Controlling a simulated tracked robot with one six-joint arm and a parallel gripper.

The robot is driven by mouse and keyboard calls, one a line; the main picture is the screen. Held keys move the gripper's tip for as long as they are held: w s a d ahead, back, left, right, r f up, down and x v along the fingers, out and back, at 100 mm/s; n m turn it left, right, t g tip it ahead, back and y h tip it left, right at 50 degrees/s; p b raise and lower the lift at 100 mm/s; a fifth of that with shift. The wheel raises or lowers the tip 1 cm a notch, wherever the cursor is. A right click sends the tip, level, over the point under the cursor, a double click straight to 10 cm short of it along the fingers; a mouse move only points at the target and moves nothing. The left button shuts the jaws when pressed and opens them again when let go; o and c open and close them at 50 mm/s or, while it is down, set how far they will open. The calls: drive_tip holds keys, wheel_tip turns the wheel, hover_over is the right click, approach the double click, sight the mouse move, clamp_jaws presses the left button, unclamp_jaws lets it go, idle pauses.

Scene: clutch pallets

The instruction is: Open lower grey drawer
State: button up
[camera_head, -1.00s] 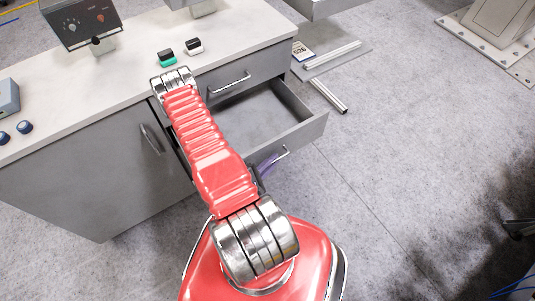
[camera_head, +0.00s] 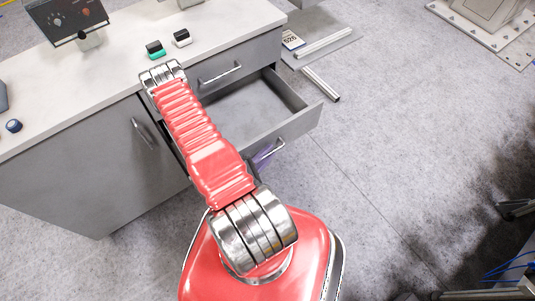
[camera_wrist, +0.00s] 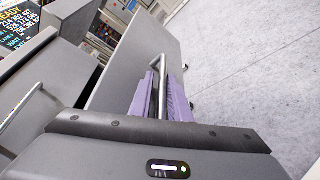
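The lower grey drawer (camera_head: 285,128) stands well out of the grey cabinet in the head view, with its empty inside showing. Its bar handle (camera_head: 268,150) is on the front, partly hidden by my arm. In the wrist view the handle (camera_wrist: 162,85) runs between the two purple fingers of my gripper (camera_wrist: 161,92), which are closed in around it. In the head view only a bit of purple finger shows by the handle; my red arm hides the rest. The upper grey drawer (camera_head: 245,62) is shut above it.
The cabinet door (camera_head: 90,160) is shut left of the drawers. A black-and-green item (camera_head: 155,49) and a black-and-white item (camera_head: 181,37) stand on the worktop (camera_head: 105,85). Floor to the right is mostly clear.

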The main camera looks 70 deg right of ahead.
drive_tip(key=shift+r, duration=4.8)
drive_tip(key=w+a+r+m+g+y, duration=0.2)
drive_tip(key=w+r+m, duration=0.1)
drive_tip(key=r, duration=0.6)
drive_tip(key=w+a+r+m+g+y, duration=0.1)
drive_tip(key=w+a+r+m+g, duration=0.15)
drive_tip(key=r, duration=0.65)
drive_tip(key=w+a+r+n+t+y, duration=0.1)
drive_tip(key=w+a+r+t+y, duration=0.3)
drive_tip(key=a, duration=0.6)
drive_tip(key=w+a+r+t+y, duration=0.3)
drive_tip(key=w+a+r+t, duration=0.2)
drive_tip(key=a+r, duration=0.4)
drive_tip(key=w+a+r+n+t+y, duration=0.1)
drive_tip(key=w+a+r+t+y, duration=0.3)
drive_tip(key=a, duration=0.9)
wheel_tip(320, 180, up, 3)
drive_tip(key=shift+w+a+f+n+t+y, duration=0.15)
drive_tip(key=shift+n+t+y, duration=0.2)
drive_tip(key=shift+t, duration=0.6)
